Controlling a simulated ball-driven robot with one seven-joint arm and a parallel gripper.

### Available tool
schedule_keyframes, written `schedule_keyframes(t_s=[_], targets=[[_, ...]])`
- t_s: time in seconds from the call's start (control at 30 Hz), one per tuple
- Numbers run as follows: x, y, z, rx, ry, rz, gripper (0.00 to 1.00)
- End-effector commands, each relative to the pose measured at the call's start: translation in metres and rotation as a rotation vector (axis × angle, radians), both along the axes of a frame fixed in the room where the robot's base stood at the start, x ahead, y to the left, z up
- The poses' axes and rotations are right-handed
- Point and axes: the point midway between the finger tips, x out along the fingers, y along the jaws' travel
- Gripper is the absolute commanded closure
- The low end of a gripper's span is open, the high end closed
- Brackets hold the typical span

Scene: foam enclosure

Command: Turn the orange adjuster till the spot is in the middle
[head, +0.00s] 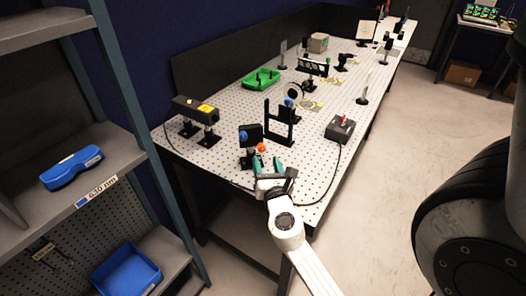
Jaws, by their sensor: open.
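The orange adjuster (261,147) is a small round knob low on a black mount (250,134) near the front left of the perforated table. A blue knob (243,136) sits on the same mount's left side. My gripper (265,163) is open, with teal fingertips just in front of the orange adjuster. Whether the fingers touch the knob or reach around it, I cannot tell. A pale upright screen (367,30) stands at the far end of the table. Any spot on it is too small to make out.
A black laser box (196,109) on posts stands left of the mount. A black frame (279,122) stands behind right, and a grey box with a red switch (340,128) is at right. A cable runs along the front edge. A green tray (261,79) lies farther back.

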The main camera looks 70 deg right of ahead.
Motion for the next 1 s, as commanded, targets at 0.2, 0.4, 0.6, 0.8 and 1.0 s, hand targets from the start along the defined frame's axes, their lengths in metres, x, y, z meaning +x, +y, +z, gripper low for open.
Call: schedule_keyframes(t_s=[0.2, 0.4, 0.6, 0.8, 1.0], targets=[[0.018, -0.030, 0.001, 0.000, -0.003, -0.002, 0.47], [0.025, -0.042, 0.000, 0.001, -0.003, -0.001, 0.47], [0.026, -0.043, 0.000, 0.001, -0.002, -0.001, 0.47], [0.026, -0.043, 0.000, 0.002, -0.002, -0.001, 0.57], [0.026, -0.043, 0.000, 0.002, -0.002, -0.001, 0.76]])
